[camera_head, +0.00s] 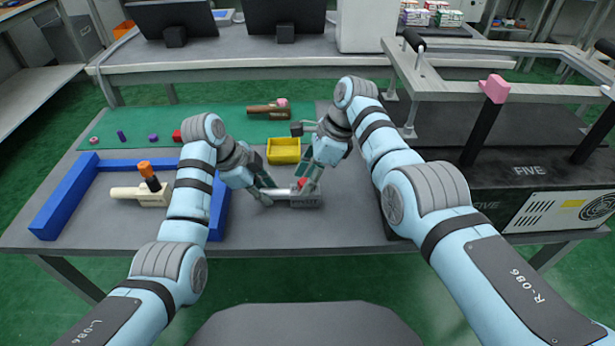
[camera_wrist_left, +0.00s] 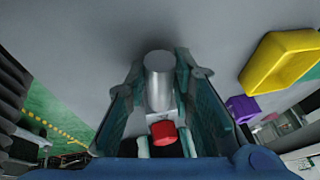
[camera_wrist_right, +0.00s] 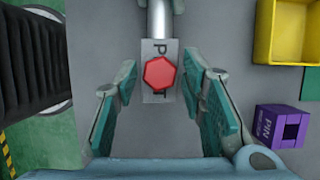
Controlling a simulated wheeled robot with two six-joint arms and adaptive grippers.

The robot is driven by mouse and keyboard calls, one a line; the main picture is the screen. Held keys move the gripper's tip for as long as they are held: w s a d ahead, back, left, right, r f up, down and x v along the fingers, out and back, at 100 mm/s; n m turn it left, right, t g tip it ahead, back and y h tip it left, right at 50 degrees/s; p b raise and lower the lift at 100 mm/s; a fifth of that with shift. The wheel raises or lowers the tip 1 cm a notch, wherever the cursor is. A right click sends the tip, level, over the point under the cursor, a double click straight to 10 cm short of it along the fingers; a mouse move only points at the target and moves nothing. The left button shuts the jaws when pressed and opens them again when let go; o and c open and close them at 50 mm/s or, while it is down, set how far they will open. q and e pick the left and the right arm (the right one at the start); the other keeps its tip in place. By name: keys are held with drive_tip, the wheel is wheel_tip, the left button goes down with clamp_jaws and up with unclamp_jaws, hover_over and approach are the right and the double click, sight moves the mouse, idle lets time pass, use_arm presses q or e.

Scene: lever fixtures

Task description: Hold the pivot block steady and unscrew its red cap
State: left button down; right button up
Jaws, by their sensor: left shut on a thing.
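The grey pivot block (camera_head: 306,200) lies near the table's front edge, with a grey cylindrical bar (camera_wrist_left: 158,80) reaching out from one end. Its red hexagonal cap (camera_wrist_right: 159,72) sits on the block's top face. My left gripper (camera_head: 264,197) is shut on the bar, its fingers on either side in the left wrist view (camera_wrist_left: 156,70). My right gripper (camera_wrist_right: 163,75) is open above the block. Its fingers stand apart on both sides of the cap, with gaps visible. The right fingers partly hide the cap in the head view.
A yellow bin (camera_head: 284,160) stands behind the block. A purple block (camera_wrist_right: 283,126) is near it. A black machine (camera_head: 500,195) borders the right. A green mat (camera_head: 135,127) holds small parts.

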drive_tip(key=shift+o, duration=0.9)
drive_tip(key=shift+r, duration=1.45)
drive_tip(key=m, duration=0.2)
drive_tip(key=m+t, duration=0.2)
drive_tip(key=m, duration=0.1)
drive_tip(key=shift+s+a+f+m+h, duration=0.1)
drive_tip(key=shift+s+a+m+h, duration=0.1)
drive_tip(key=shift+s+m+h, duration=0.1)
drive_tip(key=m+t, duration=0.1)
drive_tip(key=m, duration=0.2)
drive_tip(key=shift+h, duration=0.3)
drive_tip(key=shift+m+t+h, duration=0.3)
drive_tip(key=shift+m+h, duration=0.2)
drive_tip(key=shift+m, duration=0.7)
